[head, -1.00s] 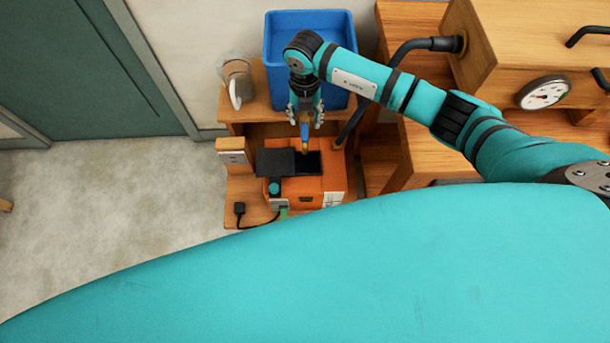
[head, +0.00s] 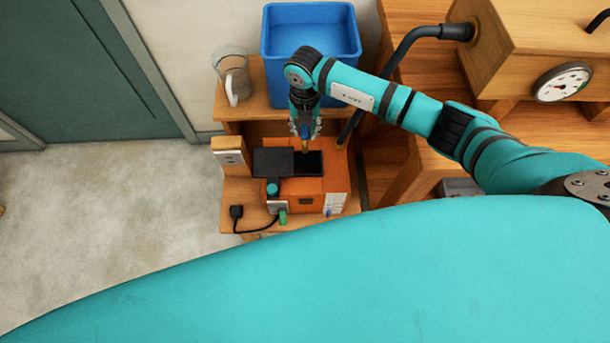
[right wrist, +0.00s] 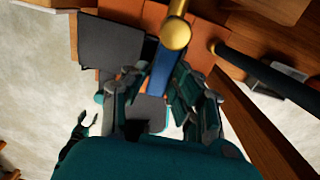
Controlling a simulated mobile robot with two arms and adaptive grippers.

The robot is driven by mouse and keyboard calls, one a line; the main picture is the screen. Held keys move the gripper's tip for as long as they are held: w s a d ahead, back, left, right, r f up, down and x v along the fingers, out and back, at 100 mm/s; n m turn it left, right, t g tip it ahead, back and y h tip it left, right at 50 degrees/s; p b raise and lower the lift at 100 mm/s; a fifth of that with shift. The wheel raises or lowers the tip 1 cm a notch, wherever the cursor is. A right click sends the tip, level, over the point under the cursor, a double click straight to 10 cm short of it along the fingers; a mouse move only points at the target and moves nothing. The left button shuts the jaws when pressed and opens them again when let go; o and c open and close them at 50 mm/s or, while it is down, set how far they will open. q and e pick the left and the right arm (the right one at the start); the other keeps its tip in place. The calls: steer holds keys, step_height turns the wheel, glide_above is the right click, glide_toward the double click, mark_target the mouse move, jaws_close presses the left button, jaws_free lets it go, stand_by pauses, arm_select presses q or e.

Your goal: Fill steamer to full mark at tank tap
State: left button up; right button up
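The orange steamer (head: 310,186) stands on the low wooden shelf with its dark lid (head: 272,161) open beside a black opening. Its water level and any full mark cannot be made out. The blue tank (head: 310,45) stands on the shelf above. A brass tap (right wrist: 175,34) with a blue handle (right wrist: 168,72) is above the steamer's opening. My right gripper (head: 305,129) is at the tap, its fingers apart on either side of the blue handle; contact is unclear. A small dark two-pronged shape (right wrist: 85,124) in the right wrist view may be my left gripper.
A clear jug (head: 232,80) stands left of the tank. A black plug (head: 236,212) with a cord lies by the steamer. A dark bent pipe (head: 398,58) and a wooden box with a dial (head: 563,82) are on the right. The floor (head: 120,220) at left is open.

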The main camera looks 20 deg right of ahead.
jaws_close()
steer(key=shift+w+d+f+n+b, duration=0.1)
steer(key=shift+d+n+b, duration=0.15)
steer(key=shift+n+b, duration=0.2)
steer(key=shift+w+d+r+n+b, duration=0.1)
steer(key=shift+w+d+n+b, duration=0.2)
steer(key=shift+d+n+b, duration=1.15)
steer(key=shift+w+a+r+n+b, duration=0.1)
steer(key=shift+w+n+b, duration=0.35)
steer(key=shift+n, duration=2.05)
steer(key=shift+w+d+r+n+b, duration=0.1)
steer(key=shift+d+n+b, duration=0.85)
steer(key=shift+n, duration=1.05)
steer(key=shift+a+f, duration=0.1)
steer(key=shift+a, duration=0.1)
